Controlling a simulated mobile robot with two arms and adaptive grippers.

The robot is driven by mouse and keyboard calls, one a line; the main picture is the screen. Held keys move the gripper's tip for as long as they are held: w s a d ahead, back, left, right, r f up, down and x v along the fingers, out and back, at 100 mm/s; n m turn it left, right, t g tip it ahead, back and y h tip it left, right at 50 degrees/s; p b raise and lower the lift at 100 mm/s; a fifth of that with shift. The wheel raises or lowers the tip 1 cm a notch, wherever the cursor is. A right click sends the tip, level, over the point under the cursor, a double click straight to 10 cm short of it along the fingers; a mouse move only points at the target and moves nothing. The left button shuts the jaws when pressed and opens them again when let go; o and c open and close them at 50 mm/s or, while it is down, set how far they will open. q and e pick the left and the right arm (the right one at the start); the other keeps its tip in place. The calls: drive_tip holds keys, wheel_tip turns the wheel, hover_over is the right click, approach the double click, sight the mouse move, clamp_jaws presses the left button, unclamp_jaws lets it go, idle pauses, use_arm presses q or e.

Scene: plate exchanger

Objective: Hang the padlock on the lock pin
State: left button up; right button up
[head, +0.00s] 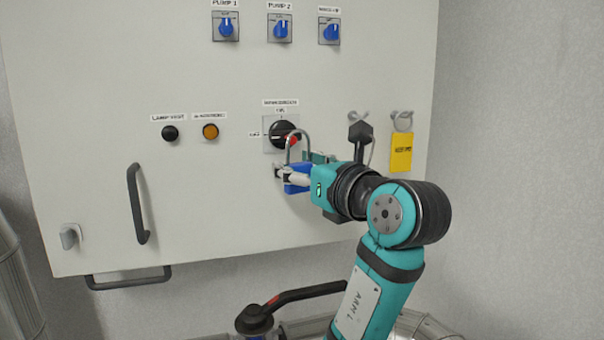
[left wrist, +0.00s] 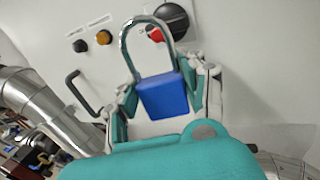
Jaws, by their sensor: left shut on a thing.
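The padlock has a blue body (head: 296,180) and a silver shackle (head: 298,139). My left gripper (head: 290,176) is shut on the blue body, holding it upright with the shackle on top, in front of the cabinet panel. In the left wrist view the blue body (left wrist: 163,95) sits between the fingers. The shackle overlaps the black rotary switch (head: 280,131) and its red part (head: 294,139). The red part (left wrist: 155,35) shows beside and through the shackle in the left wrist view. I cannot identify the lock pin for certain, nor tell whether the shackle touches anything. My right gripper is out of view.
Right of the switch, a black object (head: 360,131) and a yellow tag (head: 401,155) hang on the panel. An orange lamp (head: 210,131) and a black button (head: 170,133) sit to the left. A black handle (head: 138,203) protrudes lower left. A black lever (head: 300,294) lies below the cabinet.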

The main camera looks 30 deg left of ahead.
use_arm(q)
drive_tip(key=shift+w+a, duration=0.35)
drive_tip(key=shift+a, duration=0.05)
drive_tip(key=shift+w+a+f+b, duration=0.15)
drive_tip(key=shift+w+a+b, duration=0.35)
drive_tip(key=shift+w+a, duration=0.45)
drive_tip(key=shift+a, duration=0.2)
drive_tip(key=shift+w+a+f+p, duration=0.3)
drive_tip(key=shift+w+a+p, duration=0.15)
drive_tip(key=shift+p, duration=0.1)
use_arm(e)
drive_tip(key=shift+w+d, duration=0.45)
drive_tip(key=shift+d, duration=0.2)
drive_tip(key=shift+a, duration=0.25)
use_arm(q)
drive_tip(key=o, duration=1.3)
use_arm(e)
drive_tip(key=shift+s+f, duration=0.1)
